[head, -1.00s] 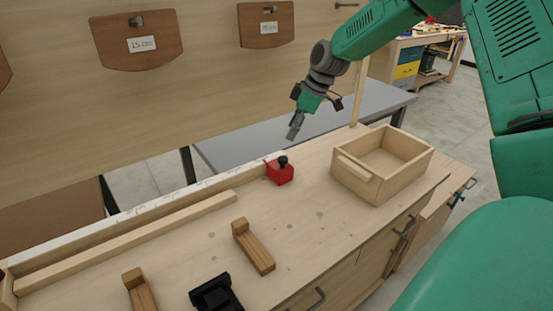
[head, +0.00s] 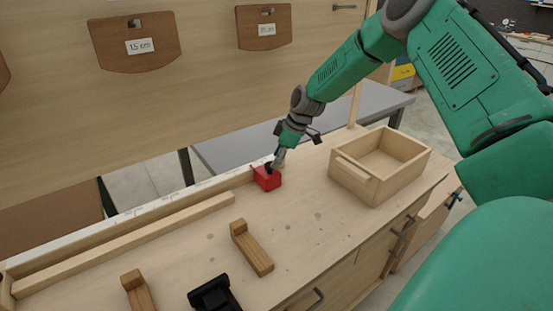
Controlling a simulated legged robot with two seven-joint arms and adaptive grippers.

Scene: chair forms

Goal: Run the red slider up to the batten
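The red slider (head: 267,180), a block with a black knob on top, sits against the pale rail (head: 215,186) at the back of the bench. The batten (head: 130,246), a long wooden strip, lies along the rail to the left. A small gap shows between the slider and the batten's right end. My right gripper (head: 276,163) points down at the slider's knob, on its right side, and appears to touch it. Its fingers are small and overlap the knob, so I cannot tell whether they grip it. My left gripper is not in view.
An open wooden box (head: 380,165) stands right of the slider. Two wooden L-shaped pieces (head: 252,248) (head: 138,292) and a black object (head: 214,295) lie toward the front. Labelled brown boards (head: 135,42) hang on the panel behind. The bench between slider and box is clear.

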